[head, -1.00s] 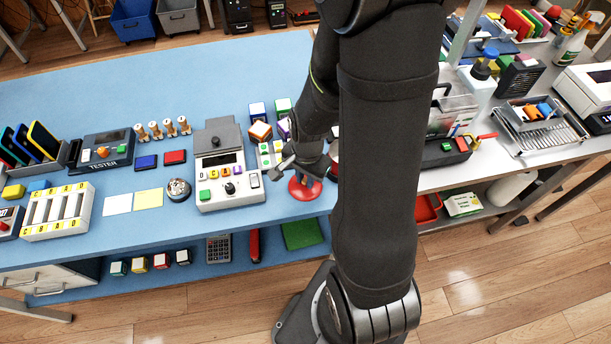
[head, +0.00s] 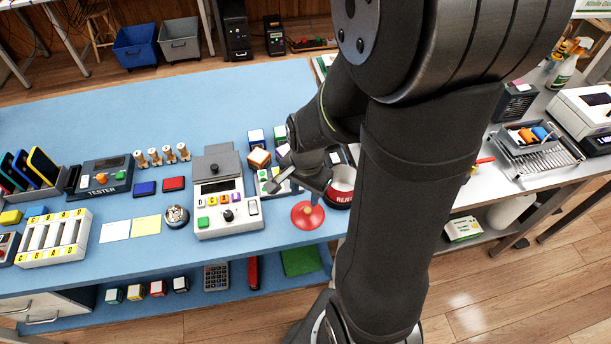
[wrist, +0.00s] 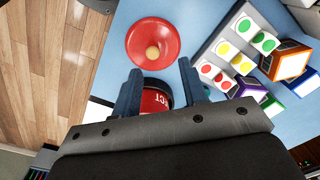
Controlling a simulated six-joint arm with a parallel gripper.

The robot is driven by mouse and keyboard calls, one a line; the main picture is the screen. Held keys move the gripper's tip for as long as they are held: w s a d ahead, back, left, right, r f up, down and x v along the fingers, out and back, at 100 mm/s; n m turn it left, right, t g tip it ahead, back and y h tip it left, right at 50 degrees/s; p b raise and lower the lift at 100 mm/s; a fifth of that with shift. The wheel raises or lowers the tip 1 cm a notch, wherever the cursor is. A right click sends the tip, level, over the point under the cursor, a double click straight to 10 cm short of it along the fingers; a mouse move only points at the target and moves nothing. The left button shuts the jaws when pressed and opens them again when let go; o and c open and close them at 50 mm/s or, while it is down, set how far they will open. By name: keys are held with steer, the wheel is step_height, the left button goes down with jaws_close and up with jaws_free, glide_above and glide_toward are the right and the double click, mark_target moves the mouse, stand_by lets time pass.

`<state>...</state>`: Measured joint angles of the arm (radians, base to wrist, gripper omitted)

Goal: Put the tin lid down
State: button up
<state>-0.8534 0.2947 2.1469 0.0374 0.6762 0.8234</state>
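The tin lid (head: 307,214) is a red disc with a light wooden knob. It lies flat, knob up, on the blue table near the front edge. It also shows in the wrist view (wrist: 140,32), with the knob beyond my fingertips. My gripper (wrist: 158,68) is open, with nothing between its blue fingers. In the head view my gripper (head: 312,199) is just above the lid, partly overlapping it. The red tin (head: 342,195) with REJECT lettering stands open to the right of the lid. The tin also shows behind my fingers in the wrist view (wrist: 155,101).
A grey device (head: 228,208) with letter keys stands left of the lid. A white panel (wrist: 238,42) with coloured buttons and several coloured cubes (head: 259,158) are behind. The table's front edge is close to the lid. My arm hides part of the right side.

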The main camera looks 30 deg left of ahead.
mark_target(304, 209)
step_height(304, 209, up, 6)
steer(key=shift+r, duration=0.25)
steer(key=shift+d+f, duration=0.1)
steer(key=shift+f, duration=0.05)
stand_by(0.5)
steer(key=f, duration=1.2)
steer(key=shift+a, duration=0.2)
steer(key=shift+r, duration=0.15)
